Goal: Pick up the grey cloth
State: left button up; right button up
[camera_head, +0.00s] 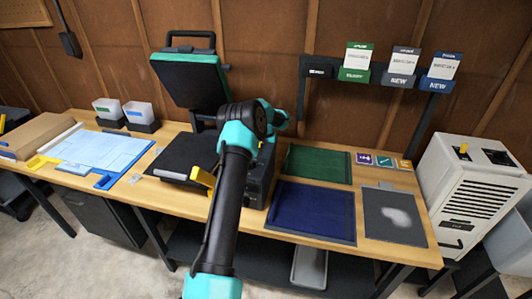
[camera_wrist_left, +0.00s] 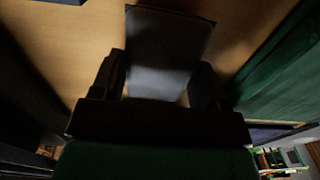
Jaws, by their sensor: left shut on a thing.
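My left arm rises through the middle of the head view, and its gripper is hidden there behind the arm. In the left wrist view the left gripper (camera_wrist_left: 155,82) is shut on a dark grey flat piece (camera_wrist_left: 168,45), which looks like the grey cloth. It stretches out between the two fingers, over bare wood. A grey mat or tray (camera_head: 378,232) with a pale patch lies at the right of the bench; I cannot tell whether the patch is cloth. My right gripper is not in view.
A green tray (camera_head: 318,165) and a blue tray (camera_head: 312,210) lie right of the arm. A press with a raised lid (camera_head: 190,78) stands behind it. A light blue sheet (camera_head: 103,152) lies left. A pale machine (camera_head: 470,195) stands beyond the right end.

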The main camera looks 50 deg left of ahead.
pick_arm(q)
notch_tip(320, 180, up, 10)
jog(key=shift+f, duration=0.15)
dwell(0.3)
